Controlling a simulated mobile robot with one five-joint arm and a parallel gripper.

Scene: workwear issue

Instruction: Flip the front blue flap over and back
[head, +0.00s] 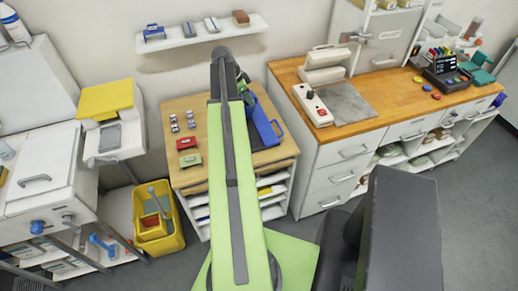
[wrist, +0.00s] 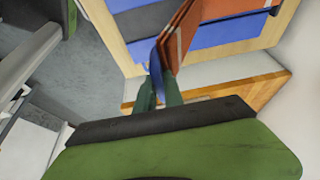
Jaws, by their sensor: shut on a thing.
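The blue flap (wrist: 155,70) shows in the wrist view as a thin blue edge between my gripper's dark green fingers (wrist: 158,90). My gripper is shut on it. A red-brown panel (wrist: 178,38) stands up edge-on right beside the blue edge; it may be the flap's other face. Behind it lies a wood-framed board with blue panels (wrist: 220,36) and a dark grey strip. In the head view a blue piece (head: 264,122) shows at the right of my arm on the wooden-topped cabinet (head: 205,105); my arm hides the fingertips and most of the board.
On the cabinet top, left of my arm, lie a red block (head: 186,143), a green block (head: 191,160) and small metal pieces (head: 175,123). A wall shelf (head: 205,36) hangs behind. A yellow bin (head: 158,222) stands on the floor at left, a long wooden counter (head: 372,122) at right.

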